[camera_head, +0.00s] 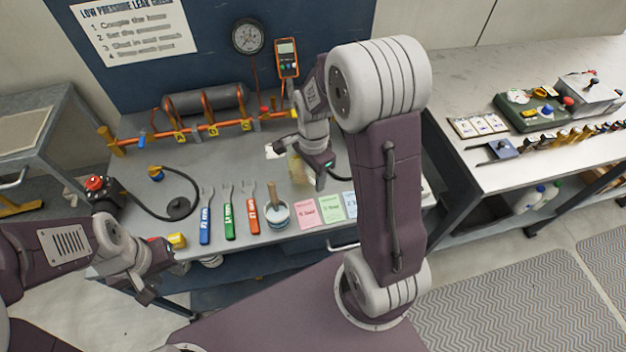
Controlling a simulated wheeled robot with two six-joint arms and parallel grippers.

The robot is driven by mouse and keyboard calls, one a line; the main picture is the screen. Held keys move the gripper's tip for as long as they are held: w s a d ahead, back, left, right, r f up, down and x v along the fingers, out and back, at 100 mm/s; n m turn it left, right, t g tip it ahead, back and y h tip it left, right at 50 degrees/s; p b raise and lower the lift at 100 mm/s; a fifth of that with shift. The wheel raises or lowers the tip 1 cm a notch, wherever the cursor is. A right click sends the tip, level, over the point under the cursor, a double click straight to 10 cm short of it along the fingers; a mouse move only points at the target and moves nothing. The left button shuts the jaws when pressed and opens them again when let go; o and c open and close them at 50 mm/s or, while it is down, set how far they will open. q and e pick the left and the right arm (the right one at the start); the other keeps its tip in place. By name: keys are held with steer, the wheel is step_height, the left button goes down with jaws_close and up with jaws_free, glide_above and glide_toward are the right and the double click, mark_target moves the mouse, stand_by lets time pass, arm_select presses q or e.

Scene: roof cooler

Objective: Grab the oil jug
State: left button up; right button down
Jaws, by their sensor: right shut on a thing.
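A pale yellow, see-through thing (298,169), which looks like the oil jug, stands on or just above the grey bench behind my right gripper. The gripper and wrist hide much of it. My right gripper (319,178) is shut on it, with its fingers pointing down; whether the jug's base touches the bench I cannot tell. My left gripper (158,275) is open and empty at the bench's front left corner, low and apart from the jug.
Blue, green and red-handled tools and a cup with a brush (276,212) lie along the bench (230,178) front, beside coloured cards (331,207). An orange pipe rig (205,128) stands behind. White jugs (528,200) sit under the right table (462,101).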

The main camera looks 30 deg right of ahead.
steer(key=s+r+p, duration=0.1)
steer(key=s+r, duration=0.6)
steer(key=s, duration=0.4)
steer(key=shift+s+a, duration=0.25)
steer(key=shift+a, duration=0.05)
stand_by(2.8)
